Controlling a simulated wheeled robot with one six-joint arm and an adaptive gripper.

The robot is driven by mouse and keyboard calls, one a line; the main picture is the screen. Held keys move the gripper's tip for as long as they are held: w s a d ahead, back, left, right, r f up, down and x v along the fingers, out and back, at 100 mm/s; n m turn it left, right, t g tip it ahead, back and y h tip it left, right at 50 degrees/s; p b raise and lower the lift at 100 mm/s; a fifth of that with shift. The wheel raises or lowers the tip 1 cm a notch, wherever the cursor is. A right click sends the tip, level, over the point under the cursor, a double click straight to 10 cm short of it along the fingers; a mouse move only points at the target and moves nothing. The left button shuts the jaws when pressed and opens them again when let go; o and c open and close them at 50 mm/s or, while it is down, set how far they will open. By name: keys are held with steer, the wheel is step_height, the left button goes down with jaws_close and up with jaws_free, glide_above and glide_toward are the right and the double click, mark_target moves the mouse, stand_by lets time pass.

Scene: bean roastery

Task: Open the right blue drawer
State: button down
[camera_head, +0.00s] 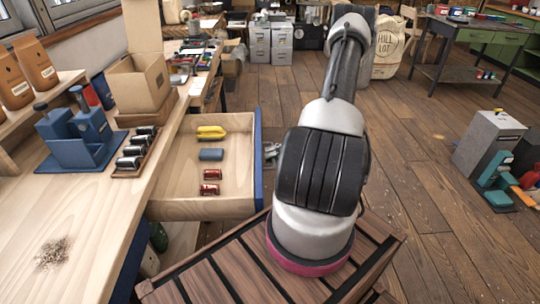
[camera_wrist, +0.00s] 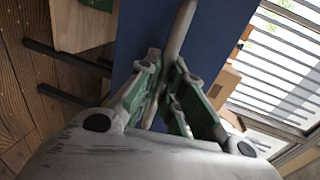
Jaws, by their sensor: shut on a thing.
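The blue drawer stands pulled out from the wooden workbench, with its pale wooden inside and blue front (camera_head: 258,155) showing in the head view. In it lie a yellow object (camera_head: 211,132), a blue-grey block (camera_head: 211,154) and two red cans (camera_head: 210,189). My gripper (camera_head: 271,152) is at the outer side of the drawer front, mostly hidden behind my arm. In the wrist view my gripper (camera_wrist: 167,88) is shut on the bar handle (camera_wrist: 181,28) of the blue drawer front (camera_wrist: 133,42).
The workbench top (camera_head: 75,215) carries a blue device (camera_head: 78,137), a rack of dark cans (camera_head: 135,152) and a cardboard box (camera_head: 138,82). A slatted wooden surface (camera_head: 225,272) lies below my arm. Grey equipment (camera_head: 487,143) stands at right. The wooden floor (camera_head: 420,170) between is clear.

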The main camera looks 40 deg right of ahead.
steer(key=c, duration=1.5)
jaws_free()
steer(key=v, duration=1.2)
